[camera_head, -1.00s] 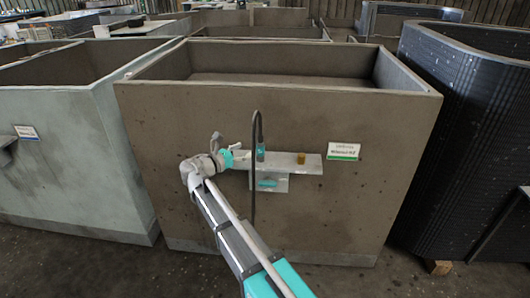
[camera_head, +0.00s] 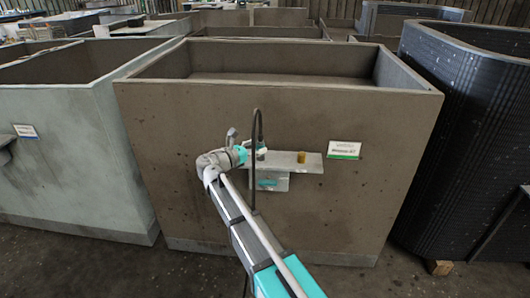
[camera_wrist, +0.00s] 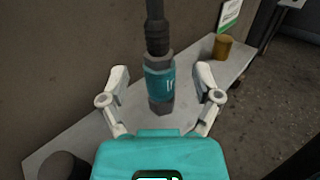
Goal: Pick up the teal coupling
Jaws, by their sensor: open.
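The teal coupling (camera_wrist: 159,82) has a teal band between dark hexagonal ends. It hangs upright from a black hose in the wrist view, above the grey shelf. My gripper (camera_wrist: 161,84) is open, with one pale finger to the left of the coupling and one to the right. Gaps show between the fingers and the coupling. In the head view my gripper (camera_head: 250,154) is at the left end of the shelf, beside the hose, and the coupling is mostly hidden there.
The grey shelf (camera_head: 312,168) juts from the brown housing wall (camera_head: 200,120). A yellow-brown cylinder (camera_wrist: 222,46) stands farther along it. A dark round object (camera_wrist: 62,166) is at the lower left in the wrist view. The black hose (camera_head: 254,124) arches over. A white label (camera_head: 345,149) is to the right.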

